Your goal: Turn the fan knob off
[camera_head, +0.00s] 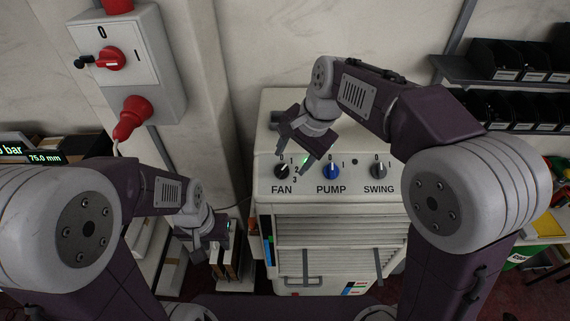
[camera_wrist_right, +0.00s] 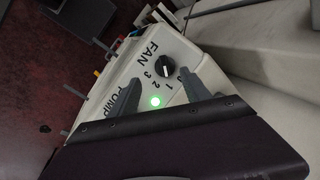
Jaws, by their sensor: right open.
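The fan knob (camera_head: 282,171) is a black round knob above the label FAN, at the left of the cabinet's front panel, with marks 0 to 3. Its white pointer seems to point up and right, but the exact mark is hard to read. In the right wrist view the fan knob (camera_wrist_right: 166,67) shows just beyond the fingertips, between them. My right gripper (camera_head: 291,148) is open and empty, up close to the panel, apart from the knob. It also shows in the right wrist view (camera_wrist_right: 160,88). My left gripper (camera_head: 222,236) hangs low left of the cabinet; its jaws are unclear.
A blue pump knob (camera_head: 331,171) and a black swing knob (camera_head: 376,171) sit to the right on the same white cabinet (camera_head: 395,215). A wall switch box (camera_head: 140,70) with a red switch and plug is at upper left. Black bins (camera_head: 505,60) line the right shelf.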

